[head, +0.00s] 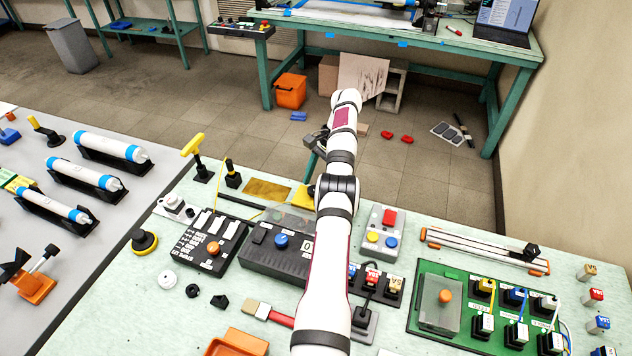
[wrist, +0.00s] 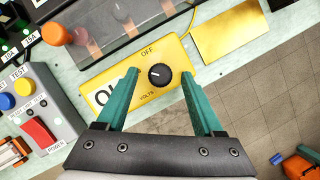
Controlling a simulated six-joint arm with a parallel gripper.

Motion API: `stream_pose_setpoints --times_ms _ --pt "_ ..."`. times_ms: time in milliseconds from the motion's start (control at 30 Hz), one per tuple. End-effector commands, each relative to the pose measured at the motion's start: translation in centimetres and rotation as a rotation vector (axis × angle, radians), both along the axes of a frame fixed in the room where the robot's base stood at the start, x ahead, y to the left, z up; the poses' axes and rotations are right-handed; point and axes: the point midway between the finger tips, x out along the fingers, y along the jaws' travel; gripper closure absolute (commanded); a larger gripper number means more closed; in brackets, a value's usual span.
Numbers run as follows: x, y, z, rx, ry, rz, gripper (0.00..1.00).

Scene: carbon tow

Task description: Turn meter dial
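The meter is a yellow box (wrist: 113,78) in the wrist view, with a white display at its left end and "OFF" and "VOLTS" printed on its face. Its round black dial (wrist: 159,75) has a white pointer mark. My gripper (wrist: 159,73) is open, with one green finger on each side of the dial. Gaps show between both fingers and the dial. Fingertip height above the face cannot be told. In the head view, a yellow corner of the meter (head: 303,198) shows beside my arm, which hides the rest.
A grey box with a red power switch (wrist: 40,133) stands left of the meter in the wrist view. A transparent cover (wrist: 115,30) lies behind it. A flat brass sheet (wrist: 228,35) is at the right. The bench edge and floor lie beyond.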

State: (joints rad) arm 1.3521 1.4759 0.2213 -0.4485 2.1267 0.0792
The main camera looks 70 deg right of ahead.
Motion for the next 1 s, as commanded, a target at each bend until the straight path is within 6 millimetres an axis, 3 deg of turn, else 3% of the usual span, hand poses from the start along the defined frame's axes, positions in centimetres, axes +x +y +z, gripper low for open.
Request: stream_pose_setpoints --times_ms 567,767,967,1000 --pt "-0.1 -0.1 0.1 0.002 0.002 -0.08 0.31" --pt "-0.3 0.2 0.2 0.0 -0.001 -0.346 0.31" --pt "-0.5 0.7 0.3 0.0 -0.001 -0.787 0.31" --pt "-0.9 0.4 1.3 -0.005 -0.004 -0.797 0.31"
